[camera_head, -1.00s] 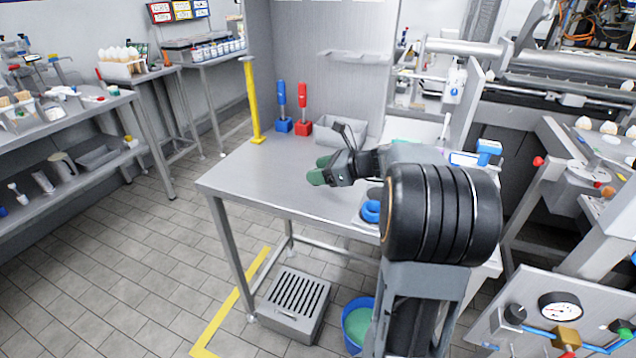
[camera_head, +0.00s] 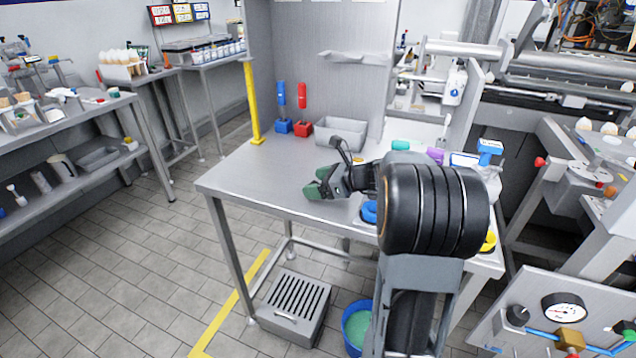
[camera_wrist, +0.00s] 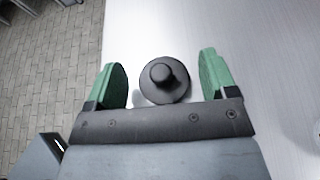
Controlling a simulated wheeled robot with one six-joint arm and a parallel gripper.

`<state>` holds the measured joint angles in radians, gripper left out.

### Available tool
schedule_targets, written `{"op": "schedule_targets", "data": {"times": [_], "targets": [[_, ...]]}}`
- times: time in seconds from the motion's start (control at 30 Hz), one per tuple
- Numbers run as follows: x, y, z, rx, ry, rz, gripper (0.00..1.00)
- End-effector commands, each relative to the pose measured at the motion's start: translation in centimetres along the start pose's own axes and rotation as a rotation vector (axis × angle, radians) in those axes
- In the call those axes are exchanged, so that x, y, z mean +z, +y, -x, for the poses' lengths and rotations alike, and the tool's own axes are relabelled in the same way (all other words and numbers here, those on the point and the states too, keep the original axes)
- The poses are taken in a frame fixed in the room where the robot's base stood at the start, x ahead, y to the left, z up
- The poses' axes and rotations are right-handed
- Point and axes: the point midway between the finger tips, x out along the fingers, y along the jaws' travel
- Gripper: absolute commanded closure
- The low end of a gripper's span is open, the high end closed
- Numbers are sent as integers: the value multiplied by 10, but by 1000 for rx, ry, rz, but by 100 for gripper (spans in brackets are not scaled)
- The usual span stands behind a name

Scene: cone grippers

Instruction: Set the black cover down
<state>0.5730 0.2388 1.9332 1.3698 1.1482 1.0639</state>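The black cover (camera_wrist: 163,82), a round disc with a knob on top, shows in the wrist view between the two green fingers of my gripper (camera_wrist: 164,80). A narrow gap shows on each side of the cover, so the fingers are open and apart from it. The cover appears to rest upright on the metal table (camera_wrist: 262,70), near its edge. In the head view my gripper (camera_head: 318,187) is low over the table (camera_head: 262,180), and I cannot make out the cover there.
A yellow post (camera_head: 252,100) stands at the back left. A blue ring (camera_head: 369,212) lies beside my arm. The table's left part is clear.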

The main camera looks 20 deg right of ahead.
Motion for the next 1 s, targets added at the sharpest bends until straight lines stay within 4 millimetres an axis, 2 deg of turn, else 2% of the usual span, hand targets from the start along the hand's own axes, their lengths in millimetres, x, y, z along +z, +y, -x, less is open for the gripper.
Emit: {"op": "schedule_targets", "data": {"times": [0.37,0.47,0.8,1.0], "targets": [[3,0,6,-2,0,0,18],[3,-1,20,-3,0,-1,18],[4,-1,84,-5,0,0,18],[3,0,110,-2,0,-1,18]]}}
